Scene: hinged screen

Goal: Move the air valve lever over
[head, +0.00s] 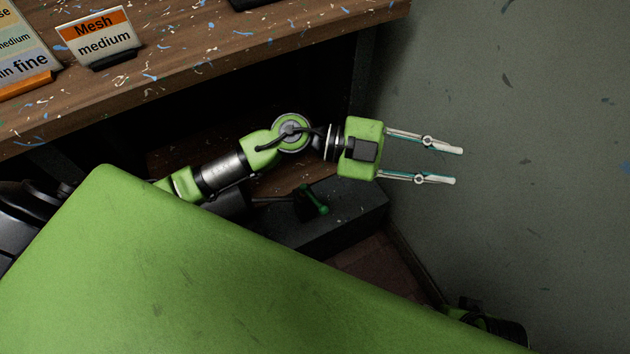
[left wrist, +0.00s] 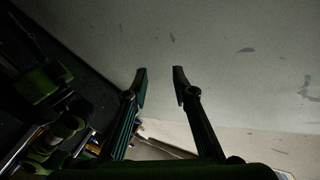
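A small green lever (head: 316,202) with a rounded end sits at a dark block (head: 340,215) beneath the wooden shelf, in the middle of the head view. I take it for the air valve lever. My left gripper (head: 457,166) is open and empty, up and to the right of the lever in the picture, with its fingers pointing right toward the grey wall. The left forearm passes just above the lever in the picture. In the left wrist view the open fingers (left wrist: 160,80) show against the pale wall, with nothing between them. My right gripper is not in view.
A speckled wooden shelf (head: 190,55) crosses the upper left and carries a "Mesh medium" sign (head: 98,37) and a "fine" card (head: 22,55). The grey wall (head: 540,130) fills the right side. The space under the shelf is dark. My green body hides the bottom.

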